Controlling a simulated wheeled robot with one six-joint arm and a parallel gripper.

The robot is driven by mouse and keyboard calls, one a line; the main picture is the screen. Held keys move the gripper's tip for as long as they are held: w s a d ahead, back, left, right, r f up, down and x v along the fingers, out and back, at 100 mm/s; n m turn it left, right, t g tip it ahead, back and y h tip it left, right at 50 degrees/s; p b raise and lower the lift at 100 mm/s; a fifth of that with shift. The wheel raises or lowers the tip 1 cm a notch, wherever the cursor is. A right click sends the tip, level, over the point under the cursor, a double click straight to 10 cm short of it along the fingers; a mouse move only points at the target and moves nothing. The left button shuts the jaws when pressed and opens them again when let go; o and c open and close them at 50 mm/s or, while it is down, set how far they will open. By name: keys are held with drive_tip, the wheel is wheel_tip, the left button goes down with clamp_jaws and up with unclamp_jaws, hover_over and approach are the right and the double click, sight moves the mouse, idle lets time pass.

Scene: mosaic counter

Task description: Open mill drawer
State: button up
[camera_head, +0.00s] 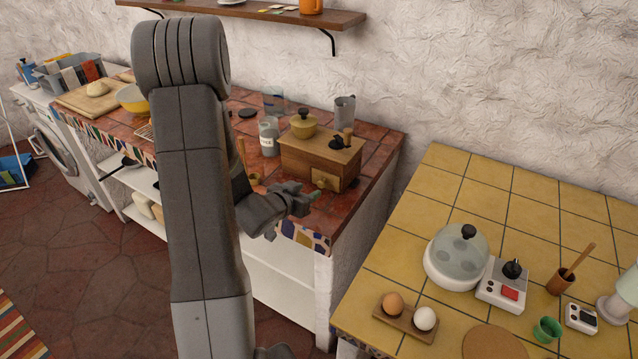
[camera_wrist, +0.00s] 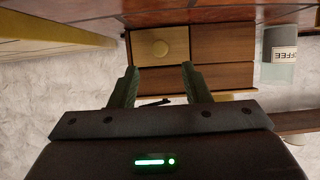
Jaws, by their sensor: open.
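The mill (camera_head: 335,165) is a brown wooden box near the right end of the red-tiled counter. Its drawer front with a round brass knob (camera_head: 320,183) faces my gripper (camera_head: 302,204). In the wrist view, which is upside down, the drawer front (camera_wrist: 173,37) is a lighter wooden panel and the knob (camera_wrist: 150,47) is on it. The drawer looks flush with the mill body. My gripper (camera_wrist: 158,68) is open and empty, its two fingertips pointing at the mill, with the knob between their lines. The fingers appear apart from the knob.
A coffee jar (camera_head: 268,138) stands left of the mill, and it also shows in the wrist view (camera_wrist: 280,47). A yellow-tiled counter (camera_head: 450,180) is to the right. A shelf (camera_head: 260,12) hangs above.

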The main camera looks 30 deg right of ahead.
sight(320, 185)
drive_tip(key=p+x, duration=0.1)
drive_tip(key=x, duration=0.6)
drive_tip(key=shift+w+d, duration=0.1)
drive_tip(key=shift+d, duration=0.05)
clamp_jaws()
